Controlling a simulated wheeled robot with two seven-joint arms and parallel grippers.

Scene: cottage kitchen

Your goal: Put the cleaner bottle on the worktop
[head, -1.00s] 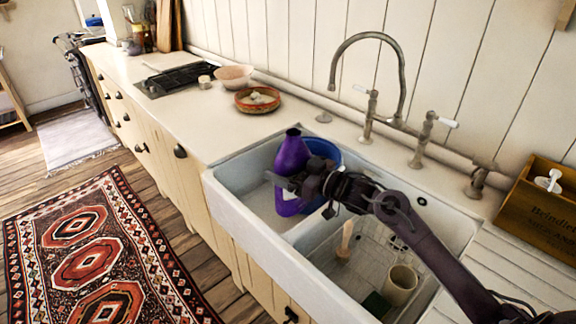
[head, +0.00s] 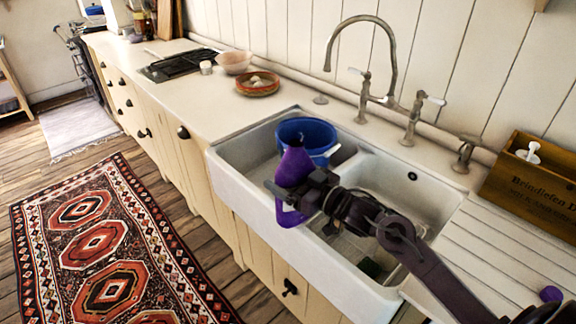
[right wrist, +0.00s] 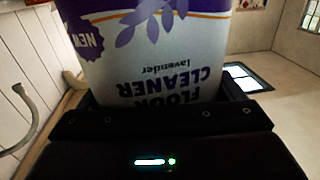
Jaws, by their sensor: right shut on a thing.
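The purple cleaner bottle (head: 293,168) is held upright above the front wall of the white double sink (head: 240,190). My right gripper (head: 297,192) is shut on its body, and the arm covers part of it. In the right wrist view the bottle (right wrist: 155,50) fills the top, its "floor cleaner lavender" label upside down between the fingers. The pale worktop (head: 205,110) runs to the left of the sink. My left gripper is not in view.
A blue bucket (head: 308,135) stands in the left basin. A tall tap (head: 388,60) rises behind the sink. On the worktop are a terracotta dish (head: 257,86), a pink bowl (head: 235,62) and a black hob (head: 180,65). A wooden crate (head: 530,185) stands at right. Worktop beside the sink is clear.

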